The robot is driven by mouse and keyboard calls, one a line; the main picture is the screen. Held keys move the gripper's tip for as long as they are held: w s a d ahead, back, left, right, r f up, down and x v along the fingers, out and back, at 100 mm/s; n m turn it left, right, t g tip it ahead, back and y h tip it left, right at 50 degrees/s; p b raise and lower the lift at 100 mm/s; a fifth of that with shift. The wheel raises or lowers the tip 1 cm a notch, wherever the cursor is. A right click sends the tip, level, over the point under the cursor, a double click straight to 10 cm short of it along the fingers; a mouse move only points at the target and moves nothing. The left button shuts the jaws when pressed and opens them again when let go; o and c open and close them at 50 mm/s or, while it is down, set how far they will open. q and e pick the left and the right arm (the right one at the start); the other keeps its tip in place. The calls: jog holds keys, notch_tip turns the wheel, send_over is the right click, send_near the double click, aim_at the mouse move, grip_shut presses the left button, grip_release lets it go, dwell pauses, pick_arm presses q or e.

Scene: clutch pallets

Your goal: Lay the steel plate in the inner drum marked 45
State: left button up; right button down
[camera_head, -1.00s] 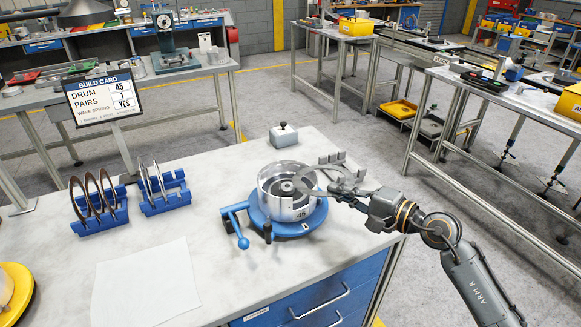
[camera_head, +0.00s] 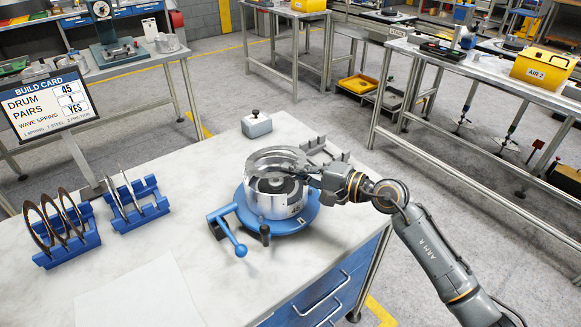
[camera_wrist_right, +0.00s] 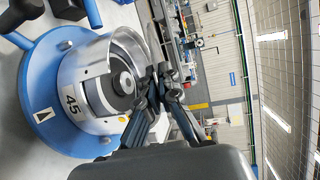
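The drum marked 45 (camera_head: 268,205) stands on a round blue base (camera_head: 290,222) near the bench's right edge. Its 45 label also shows on the drum in the wrist view (camera_wrist_right: 71,104). A grey steel plate (camera_head: 276,155), a thin ring, is over the drum's mouth, roughly centred and nearly level. Whether it touches the rim is unclear. My right gripper (camera_head: 314,177) is at the plate's right edge, fingers together on it. In the wrist view its fingertips (camera_wrist_right: 152,84) are close together beside the drum. My left gripper is not in view.
A blue rack (camera_head: 140,209) holds thin steel plates; another (camera_head: 70,246) holds brown-rimmed plates. A grey slotted holder (camera_head: 325,149) and a small grey box (camera_head: 256,125) stand behind the drum. A blue lever (camera_head: 235,243) sticks out in front. White paper (camera_head: 138,296) lies at the front.

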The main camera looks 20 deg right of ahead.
aim_at(291, 198)
jog(key=shift+w+a+f, duration=0.1)
jog(key=shift+w+f, duration=0.05)
jog(key=shift+f, duration=0.4)
jog(key=shift+a+f, duration=0.1)
jog(key=shift+f, duration=0.25)
jog(key=f+b, duration=0.1)
jog(key=b, duration=0.1)
jog(key=shift+f+b, duration=1.9)
jog(key=shift+b, duration=0.1)
jog(key=c, duration=1.4)
grip_release()
jog(key=shift+r, duration=0.2)
jog(key=shift+c, duration=0.2)
jog(key=shift+f, duration=0.15)
jog(key=shift+f, duration=0.15)
